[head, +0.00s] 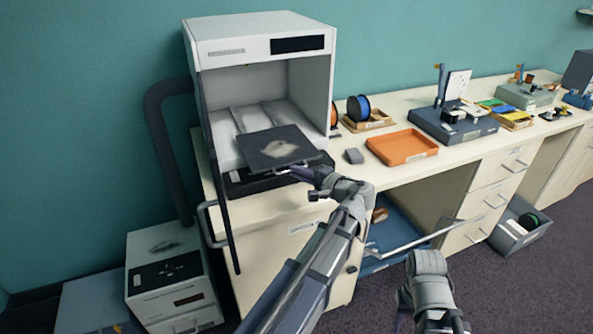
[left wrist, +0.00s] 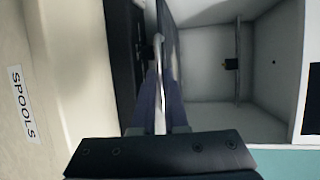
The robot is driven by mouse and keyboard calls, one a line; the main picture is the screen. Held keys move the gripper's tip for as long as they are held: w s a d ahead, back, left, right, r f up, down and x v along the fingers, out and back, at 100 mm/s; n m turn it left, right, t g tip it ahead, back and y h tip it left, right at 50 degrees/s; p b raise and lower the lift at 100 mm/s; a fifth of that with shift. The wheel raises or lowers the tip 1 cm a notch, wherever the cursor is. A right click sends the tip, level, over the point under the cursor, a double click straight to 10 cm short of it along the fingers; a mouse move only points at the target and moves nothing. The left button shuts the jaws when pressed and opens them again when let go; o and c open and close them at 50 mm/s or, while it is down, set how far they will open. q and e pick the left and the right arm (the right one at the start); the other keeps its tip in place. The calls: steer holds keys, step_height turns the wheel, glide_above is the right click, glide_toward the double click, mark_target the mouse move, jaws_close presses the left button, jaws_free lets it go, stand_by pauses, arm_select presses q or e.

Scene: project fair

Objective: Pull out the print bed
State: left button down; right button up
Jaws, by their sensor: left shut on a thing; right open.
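The white printer (head: 260,38) stands open-fronted on the left end of the counter. Its dark print bed (head: 272,146) sits forward at the chamber's mouth, over the black lower front, with a pale smudged patch on top. Pale rails (head: 238,120) run back inside behind it. My left gripper (head: 312,172) is shut on the bed's front edge. In the left wrist view, the gripper (left wrist: 160,95) closes around a thin pale bar at that edge, with the chamber beyond. My right gripper (head: 403,297) is low in front of the counter, away from the bed; its fingers are mostly hidden.
An orange tray (head: 402,147), a small grey block (head: 354,156) and spools (head: 358,108) stand right of the printer. The printer's door (head: 222,200) hangs open at its left. A white box (head: 170,270) stands on the floor.

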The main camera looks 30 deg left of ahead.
arm_select(q)
steer(key=c, duration=1.2)
jaws_free()
steer(key=shift+c, duration=0.2)
steer(key=p+v, duration=0.1)
steer(key=v, duration=0.6)
steer(key=shift+d, duration=0.4)
steer(key=shift+s, duration=0.1)
